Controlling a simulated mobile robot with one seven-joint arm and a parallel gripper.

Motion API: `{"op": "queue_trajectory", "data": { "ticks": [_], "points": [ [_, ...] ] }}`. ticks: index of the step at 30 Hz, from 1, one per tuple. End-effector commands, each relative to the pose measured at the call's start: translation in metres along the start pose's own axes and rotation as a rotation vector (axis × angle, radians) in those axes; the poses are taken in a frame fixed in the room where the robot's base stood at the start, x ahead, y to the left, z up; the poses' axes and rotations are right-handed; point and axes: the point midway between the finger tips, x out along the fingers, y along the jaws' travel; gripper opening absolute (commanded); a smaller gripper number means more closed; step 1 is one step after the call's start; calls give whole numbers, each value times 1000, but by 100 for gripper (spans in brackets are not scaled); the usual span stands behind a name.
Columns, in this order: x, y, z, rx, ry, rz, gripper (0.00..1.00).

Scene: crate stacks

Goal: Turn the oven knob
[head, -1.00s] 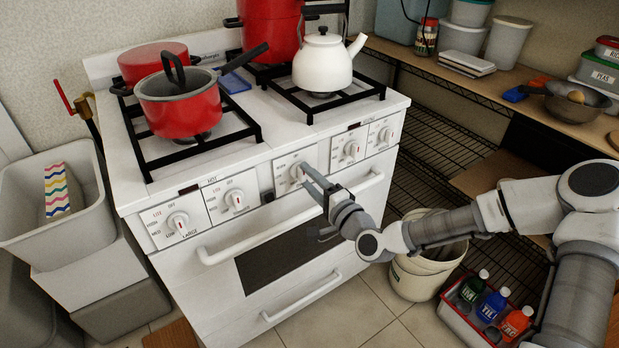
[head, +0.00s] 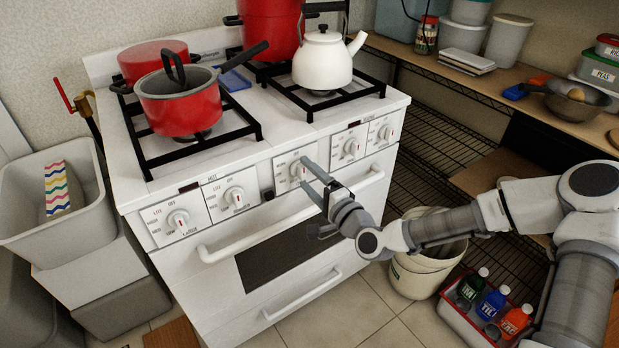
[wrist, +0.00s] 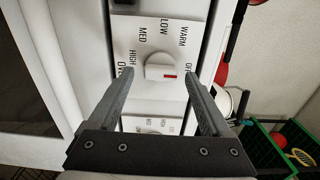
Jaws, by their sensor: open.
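The oven knob (head: 297,170) is a white dial with a red mark, in the middle of the stove's white front panel. In the wrist view the knob (wrist: 160,67) sits on a plate marked OFF, WARM, LOW, MED and HIGH, its red mark toward the OFF side. My gripper (head: 312,172) is open in front of that panel. In the wrist view my gripper's two fingers (wrist: 158,85) reach toward the panel on either side of the knob, with clear gaps between them and it. I cannot tell how far the fingertips are from the panel.
Other knobs (head: 178,220) line the panel. The white oven handle (head: 290,218) runs below it. A red pot (head: 180,105) and a white kettle (head: 322,62) stand on the burners. A bucket (head: 425,275) and a bottle crate (head: 465,320) stand on the floor at right.

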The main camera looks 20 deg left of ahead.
Motion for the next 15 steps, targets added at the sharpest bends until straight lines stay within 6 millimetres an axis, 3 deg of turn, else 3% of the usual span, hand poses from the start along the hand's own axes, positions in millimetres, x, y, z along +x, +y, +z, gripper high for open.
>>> {"op": "queue_trajectory", "data": {
  "ticks": [7, 15],
  "points": [
    [-17, -1, -1, 0, 3, 2, 82],
    [-79, -1, -2, 1, 5, 2, 82]
  ]
}}
